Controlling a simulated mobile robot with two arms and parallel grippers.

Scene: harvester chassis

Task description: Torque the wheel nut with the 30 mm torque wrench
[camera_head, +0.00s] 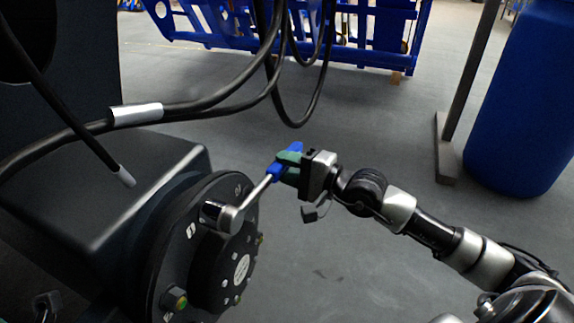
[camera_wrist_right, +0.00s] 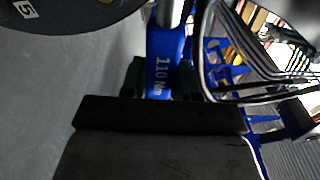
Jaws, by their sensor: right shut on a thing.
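The torque wrench (camera_head: 258,191) has a blue handle, a thin metal shaft and a silver-and-black head. My right gripper (camera_head: 289,168) is shut on its blue handle, right of the hub. In the right wrist view, the handle (camera_wrist_right: 163,70) reads "110 Nm" and stands between the dark finger pads (camera_wrist_right: 160,86). The wrench head (camera_head: 224,216) is at the upper part of the round black wheel hub (camera_head: 205,277). It covers the spot beneath, so I cannot tell whether it is seated on a nut. A nut with a yellow-green centre (camera_head: 174,299) shows at the lower rim. My left gripper is out of view.
Black hoses (camera_head: 195,103) hang across the upper left, above the wrench. The dark chassis (camera_head: 130,178) fills the left. A blue rack (camera_head: 355,35) stands at the back, and a blue barrel (camera_head: 525,100) with a post stands at right. The grey floor between is clear.

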